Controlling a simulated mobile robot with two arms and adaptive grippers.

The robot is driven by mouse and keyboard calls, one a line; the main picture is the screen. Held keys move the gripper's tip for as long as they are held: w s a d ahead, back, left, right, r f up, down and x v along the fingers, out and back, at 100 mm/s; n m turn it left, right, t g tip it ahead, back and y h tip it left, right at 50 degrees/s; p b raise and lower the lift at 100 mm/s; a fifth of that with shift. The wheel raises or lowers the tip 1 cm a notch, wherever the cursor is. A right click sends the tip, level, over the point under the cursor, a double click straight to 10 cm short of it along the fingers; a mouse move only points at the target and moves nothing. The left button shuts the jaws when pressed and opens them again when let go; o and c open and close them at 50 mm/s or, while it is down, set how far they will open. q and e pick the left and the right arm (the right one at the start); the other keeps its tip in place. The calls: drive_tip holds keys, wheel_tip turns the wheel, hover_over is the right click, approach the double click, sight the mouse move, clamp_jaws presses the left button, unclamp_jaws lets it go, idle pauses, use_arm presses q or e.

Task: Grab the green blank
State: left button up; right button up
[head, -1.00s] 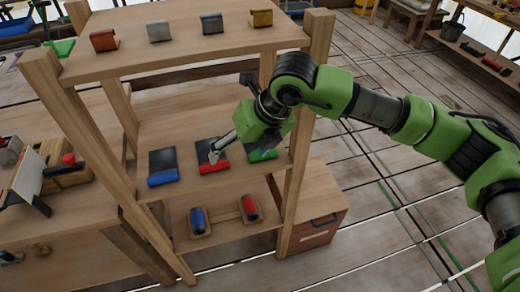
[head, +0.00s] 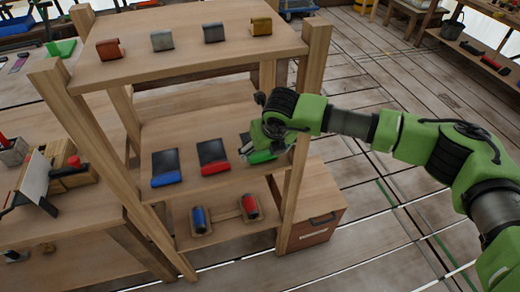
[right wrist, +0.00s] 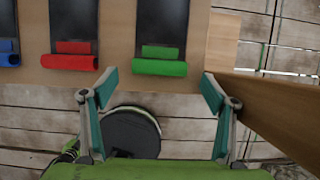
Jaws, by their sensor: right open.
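The green blank (head: 264,156) lies at the front of a dark plate, at the right end of the middle shelf. My right gripper (head: 243,151) is at its left side in the head view and partly hides it and its plate. In the right wrist view the green blank (right wrist: 159,68) shows whole, a green roll with a flat tab behind it. My right gripper (right wrist: 159,84) is open and empty there, its fingertips spread wider than the blank and just short of it. I see no contact. My left gripper is out of view.
A red blank (head: 215,167) and a blue blank (head: 166,179) lie to the left on the same shelf (head: 200,190). The right post (head: 301,140) stands close to my gripper. The top shelf (head: 190,62) holds several metal pieces. Red and blue cylinders sit below.

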sight(263, 156)
drive_tip(key=shift+x, duration=1.5)
drive_tip(key=c, duration=1.3)
drive_tip(key=shift+r, duration=0.1)
drive_tip(key=shift+c, duration=0.2)
